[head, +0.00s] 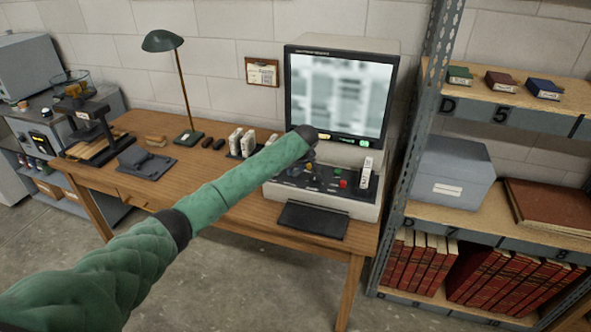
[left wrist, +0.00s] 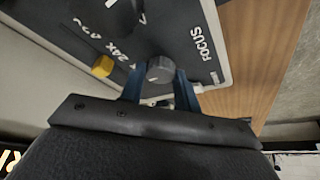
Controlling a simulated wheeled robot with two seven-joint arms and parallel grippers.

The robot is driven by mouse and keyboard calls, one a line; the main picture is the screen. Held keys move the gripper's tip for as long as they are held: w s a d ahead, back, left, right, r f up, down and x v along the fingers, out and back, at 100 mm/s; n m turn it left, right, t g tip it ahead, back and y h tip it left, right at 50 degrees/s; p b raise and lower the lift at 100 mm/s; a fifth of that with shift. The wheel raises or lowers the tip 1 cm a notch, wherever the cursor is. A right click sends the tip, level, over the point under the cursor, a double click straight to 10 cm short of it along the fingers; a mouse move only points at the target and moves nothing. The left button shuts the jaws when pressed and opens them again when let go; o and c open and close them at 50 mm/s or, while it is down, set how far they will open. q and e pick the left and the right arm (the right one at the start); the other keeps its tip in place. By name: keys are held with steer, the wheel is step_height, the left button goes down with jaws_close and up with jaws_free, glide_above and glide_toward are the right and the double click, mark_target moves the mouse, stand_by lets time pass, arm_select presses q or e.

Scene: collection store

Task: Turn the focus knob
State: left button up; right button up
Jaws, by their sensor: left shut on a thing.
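The focus knob (left wrist: 160,69) is a small grey round knob on the dark control panel (left wrist: 185,30), with the printed word FOCUS beside it in the left wrist view. My left gripper (left wrist: 158,83) is shut on the knob, with one blue finger on each side. In the head view my green left arm reaches across the desk to the reader (head: 328,185), and its dark wrist hides the knob and most of the fingers. The reader's screen (head: 337,98) shows a blurred grey and white picture. My right gripper is in neither view.
A yellow knob (left wrist: 103,66) is near the focus knob. The desk (head: 225,205) also bears a green lamp (head: 163,42) and white boxes (head: 243,141). A metal shelf post (head: 412,140) stands close on the right.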

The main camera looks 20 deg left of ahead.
arm_select(q)
steer(key=shift+m, duration=0.3)
steer(key=m+h+p, duration=0.1)
steer(key=m, duration=0.1)
steer(key=shift+s+a+r+m+t+p, duration=0.1)
steer(key=shift+m+t+p, duration=0.3)
steer(key=m+h+p, duration=0.1)
steer(key=m, duration=0.2)
steer(key=shift+a, duration=0.15)
steer(key=shift+m+t+h, duration=0.3)
steer(key=shift+m, duration=0.3)
steer(key=shift+p, duration=0.3)
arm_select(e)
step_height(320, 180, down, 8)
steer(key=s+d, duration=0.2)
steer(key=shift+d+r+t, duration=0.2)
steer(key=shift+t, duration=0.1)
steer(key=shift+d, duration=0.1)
arm_select(q)
steer(key=o, duration=1)
steer(key=shift+c, duration=0.2)
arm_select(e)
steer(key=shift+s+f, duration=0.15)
